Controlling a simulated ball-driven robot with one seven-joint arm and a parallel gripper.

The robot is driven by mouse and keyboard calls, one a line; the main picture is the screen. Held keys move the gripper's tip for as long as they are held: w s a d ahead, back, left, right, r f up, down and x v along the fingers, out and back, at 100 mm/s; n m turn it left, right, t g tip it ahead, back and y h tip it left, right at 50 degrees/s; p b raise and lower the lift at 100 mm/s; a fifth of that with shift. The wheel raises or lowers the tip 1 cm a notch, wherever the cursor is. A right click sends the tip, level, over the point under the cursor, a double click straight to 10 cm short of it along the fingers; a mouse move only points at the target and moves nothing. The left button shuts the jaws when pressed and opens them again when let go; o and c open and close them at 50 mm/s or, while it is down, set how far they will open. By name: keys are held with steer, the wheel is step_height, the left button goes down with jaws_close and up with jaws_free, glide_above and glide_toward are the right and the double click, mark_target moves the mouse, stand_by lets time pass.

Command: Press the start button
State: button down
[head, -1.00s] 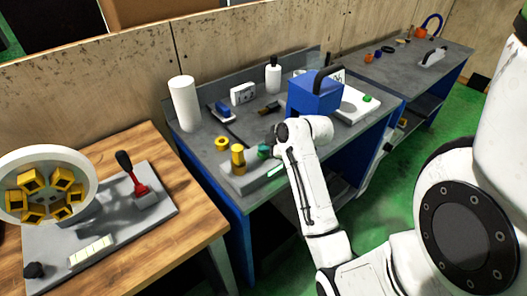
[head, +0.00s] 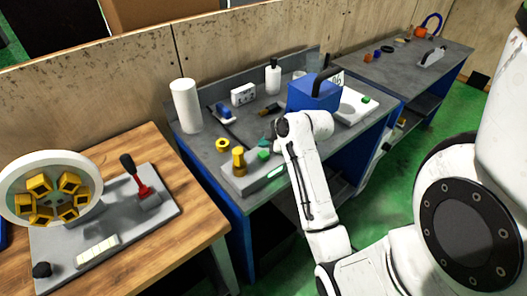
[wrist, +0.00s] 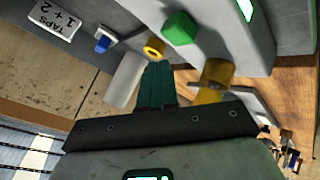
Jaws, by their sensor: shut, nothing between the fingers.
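A green button (head: 263,155) sits on a grey control box (head: 238,184) at the front left corner of the blue-sided bench. In the wrist view the green button (wrist: 180,28) stands proud of the grey box. A yellow knob (head: 238,160) is beside it, also in the wrist view (wrist: 214,76). My gripper (wrist: 158,66) is shut and empty. Its teal fingertips are above and behind the button in the head view, seemingly apart from it. The gripper body is largely hidden by my arm in the head view.
A lit green strip is on the same box (head: 276,172). A yellow ring (head: 222,144), white cylinder (head: 185,106) and blue box (head: 314,95) stand on the bench.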

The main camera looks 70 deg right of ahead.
mark_target(266, 156)
steer(key=shift+r+p, duration=1.4)
steer(key=shift+r, duration=0.55)
steer(key=shift+s+f, duration=0.1)
